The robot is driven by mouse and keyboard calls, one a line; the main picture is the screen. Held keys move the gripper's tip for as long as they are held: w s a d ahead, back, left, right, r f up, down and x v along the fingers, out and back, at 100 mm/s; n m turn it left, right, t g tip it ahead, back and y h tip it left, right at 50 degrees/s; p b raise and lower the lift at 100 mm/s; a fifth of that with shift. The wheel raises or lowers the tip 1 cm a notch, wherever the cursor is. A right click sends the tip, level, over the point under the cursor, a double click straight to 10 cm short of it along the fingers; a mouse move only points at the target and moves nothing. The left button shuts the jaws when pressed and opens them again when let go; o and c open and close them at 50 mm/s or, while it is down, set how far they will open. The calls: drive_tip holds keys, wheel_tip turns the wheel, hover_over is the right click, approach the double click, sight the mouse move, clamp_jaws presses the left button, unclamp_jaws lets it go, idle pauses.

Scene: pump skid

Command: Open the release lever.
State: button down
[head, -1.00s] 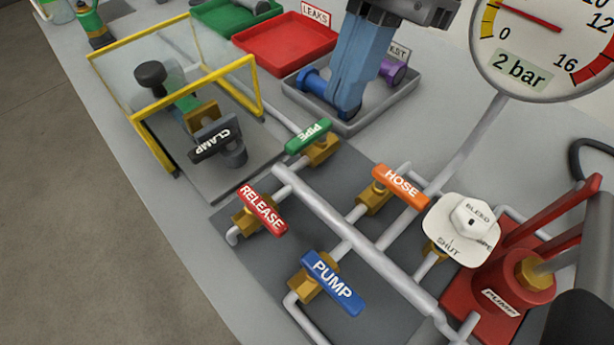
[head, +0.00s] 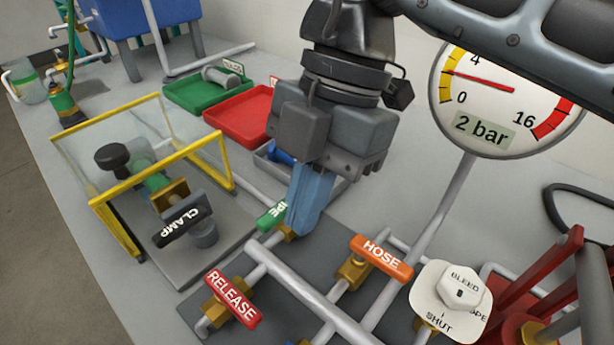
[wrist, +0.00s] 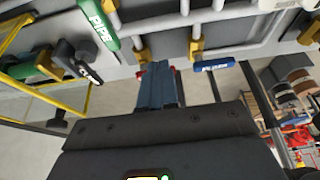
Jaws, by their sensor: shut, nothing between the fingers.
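The red release lever (head: 232,298) sits on a brass valve at the lower left of the head view. It lies slanted across its pipe, from upper left to lower right. My gripper (head: 303,232) is above the manifold, up and right of the release lever and apart from it. Its blue fingers are together and empty, hiding part of the green pipe lever (head: 270,215). In the wrist view, the fingers (wrist: 157,72) point toward the manifold, and small red bits of the release lever (wrist: 141,73) show beside their tips; the rest is hidden.
The orange hose lever (head: 382,257) and white bleed knob (head: 462,287) stand to the right. The blue pump lever (wrist: 211,65) shows in the wrist view. The gauge (head: 492,90) reads low.

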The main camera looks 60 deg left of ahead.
sight(234, 301)
drive_tip(key=x, duration=0.5)
drive_tip(key=shift+f, duration=0.15)
drive_tip(key=s, duration=0.2)
drive_tip(key=s+d, duration=0.1)
drive_tip(key=s, duration=0.1)
drive_tip(key=shift+d+p, duration=0.1)
drive_tip(key=shift+p, duration=0.3)
